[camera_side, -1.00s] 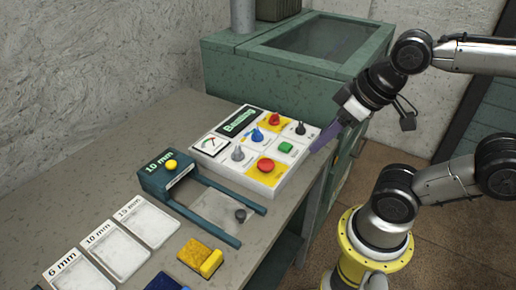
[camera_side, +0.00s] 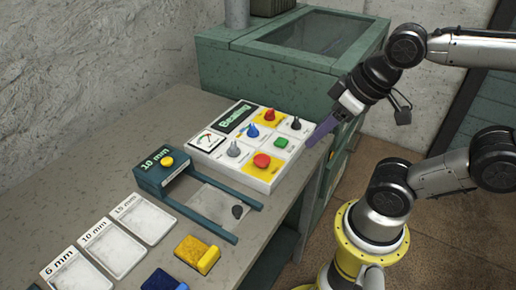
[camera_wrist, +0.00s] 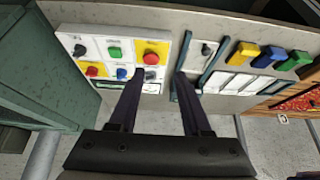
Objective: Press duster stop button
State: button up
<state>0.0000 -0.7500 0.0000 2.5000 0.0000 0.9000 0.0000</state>
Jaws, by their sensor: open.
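A white control panel (camera_side: 219,163) lies on the table, with a lit display and a gauge. A large red button (camera_side: 262,160) on a yellow square is at its near right corner, and it shows in the wrist view (camera_wrist: 152,58). A red knob (camera_side: 270,115) on another yellow square is at the far side. The labels are too small to read. My gripper (camera_side: 312,141) is open and empty, just off the panel's right edge. In the wrist view the fingers (camera_wrist: 159,73) point toward the panel's edge by the large red button, apart from it as far as I can tell.
A blue-green box (camera_side: 160,176) marked 10 mm, with two rails, stands in front of the panel. White trays (camera_side: 110,247) and coloured blocks (camera_side: 197,254) lie nearer. A green machine (camera_side: 235,72) stands behind. A green button (camera_side: 281,142) and several knobs share the panel.

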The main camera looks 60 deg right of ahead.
grip_shut()
dwell(1.5)
